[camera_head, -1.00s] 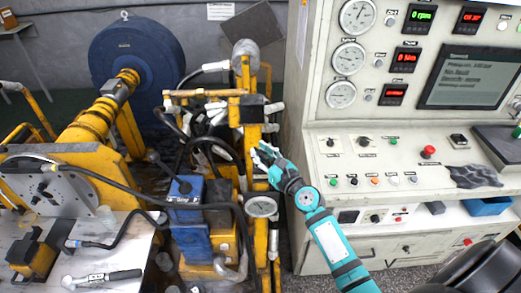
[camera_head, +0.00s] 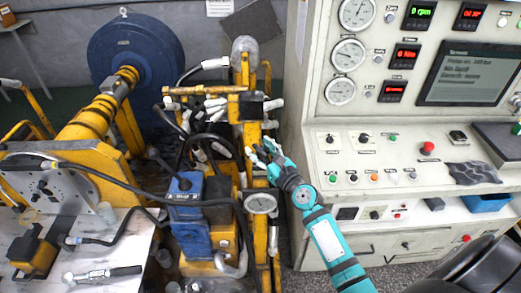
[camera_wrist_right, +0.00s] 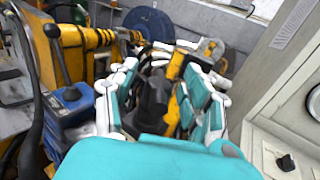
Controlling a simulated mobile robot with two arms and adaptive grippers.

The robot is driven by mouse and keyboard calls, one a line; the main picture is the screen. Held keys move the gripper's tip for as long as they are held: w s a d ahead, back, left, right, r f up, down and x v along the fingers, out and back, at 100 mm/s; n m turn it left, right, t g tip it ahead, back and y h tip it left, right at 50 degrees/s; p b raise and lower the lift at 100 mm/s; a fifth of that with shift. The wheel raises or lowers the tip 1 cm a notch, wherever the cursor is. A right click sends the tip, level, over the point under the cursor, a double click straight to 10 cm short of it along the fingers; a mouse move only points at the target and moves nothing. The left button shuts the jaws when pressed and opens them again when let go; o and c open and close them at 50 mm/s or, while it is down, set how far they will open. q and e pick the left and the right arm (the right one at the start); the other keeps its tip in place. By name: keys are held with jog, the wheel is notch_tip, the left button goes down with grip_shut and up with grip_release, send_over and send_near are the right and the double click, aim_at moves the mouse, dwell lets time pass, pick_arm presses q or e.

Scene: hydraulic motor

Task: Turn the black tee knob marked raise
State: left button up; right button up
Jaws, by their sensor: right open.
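Two small black knobs on white plates, the left one (camera_head: 330,138) and the right one (camera_head: 364,138), sit on the sloping panel of the console. Their labels are too small to read, so I cannot tell which is marked raise. A black knob (camera_wrist_right: 286,163) on a white plate also shows at the lower right of the right wrist view. My right gripper (camera_head: 259,154) is left of the console panel, in front of the yellow frame, apart from the knobs. In the wrist view its fingers (camera_wrist_right: 160,100) are spread with machinery behind them. My left gripper is not seen.
The grey console (camera_head: 312,165) carries gauges, red and green readouts and a screen (camera_head: 470,76). Several coloured buttons and a red knob (camera_head: 427,148) sit near the black knobs. The yellow frame (camera_head: 253,130), hoses and a blue box (camera_head: 187,190) crowd the left of my gripper.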

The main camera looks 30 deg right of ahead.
jog(key=shift+s, duration=0.3)
jog(key=s+d, duration=0.1)
jog(key=s, duration=1)
jog(key=shift+s, duration=0.15)
jog(key=shift+d, duration=0.1)
